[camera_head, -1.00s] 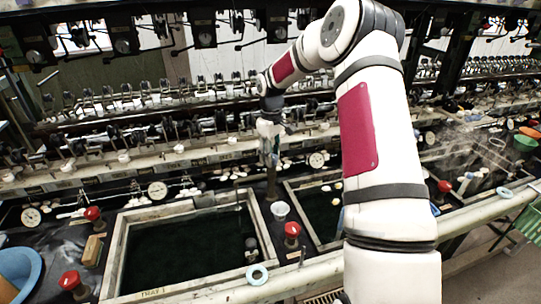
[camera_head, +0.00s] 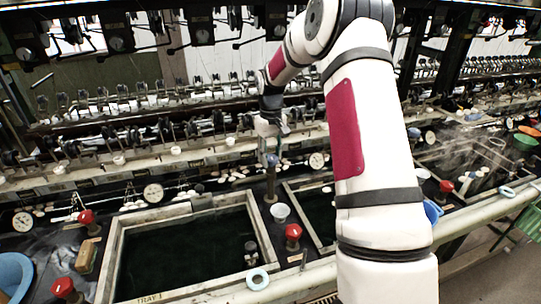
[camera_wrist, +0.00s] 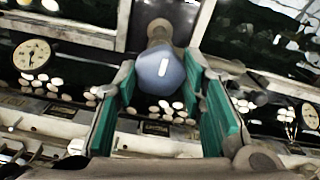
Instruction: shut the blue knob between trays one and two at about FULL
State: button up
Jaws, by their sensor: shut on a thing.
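The blue knob (camera_head: 271,160) stands on top of a dark upright post (camera_head: 271,184) between tray one (camera_head: 112,257) and the tray to its right (camera_head: 297,205). In the wrist view the knob (camera_wrist: 159,74) has a short white mark, nearly upright and leaning slightly right. My gripper (camera_head: 270,143) is above the post, with its fingers down at the knob. In the wrist view the green-padded fingers of my gripper (camera_wrist: 161,88) are on both sides of the knob, shut on it. No FULL label can be read.
Red knobs (camera_head: 293,232) stand near the tray corners. A small white cup (camera_head: 280,211) is close to the right of the post. Round gauges (camera_head: 153,193) line the back ledge.

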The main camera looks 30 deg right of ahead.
aim_at(271, 157)
jog(key=o, duration=1.1)
jog(key=shift+o, duration=0.2)
jog(key=shift+r, duration=0.15)
notch_tip(271, 157, up, 12)
